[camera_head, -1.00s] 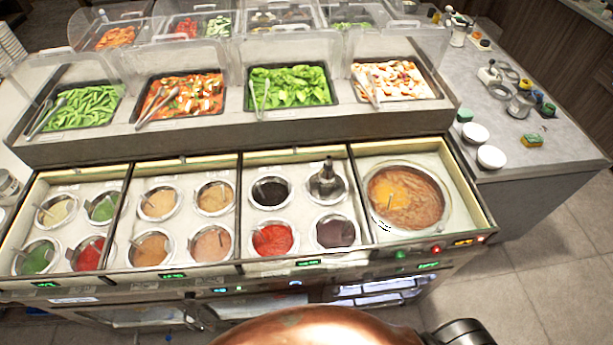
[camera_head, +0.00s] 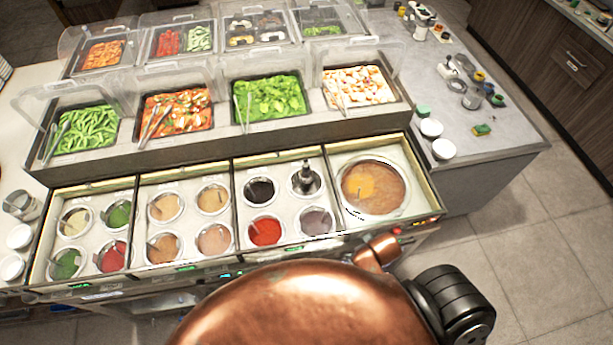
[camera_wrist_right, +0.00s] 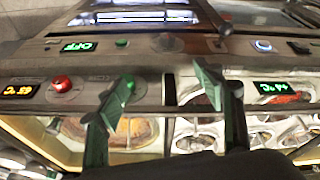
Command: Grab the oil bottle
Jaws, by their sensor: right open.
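A metal bottle with a narrow neck (camera_head: 306,178), which looks like the oil bottle, stands upright in the back right well of the third counter section. I cannot make it out clearly in the right wrist view. My right gripper (camera_wrist_right: 163,80) shows there with its two green fingers apart and nothing between them. It is beside the counter's front control panel, away from the bottle. A copper-coloured part of my own body fills the bottom of the head view and hides the floor in front. My left gripper is not in view.
Several sauce wells surround the bottle, including a red one (camera_head: 265,231). A large soup pot (camera_head: 373,187) is to its right. A raised shelf of food trays with clear guards (camera_head: 270,75) stands behind. The control panel (camera_wrist_right: 145,85) crosses the wrist view.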

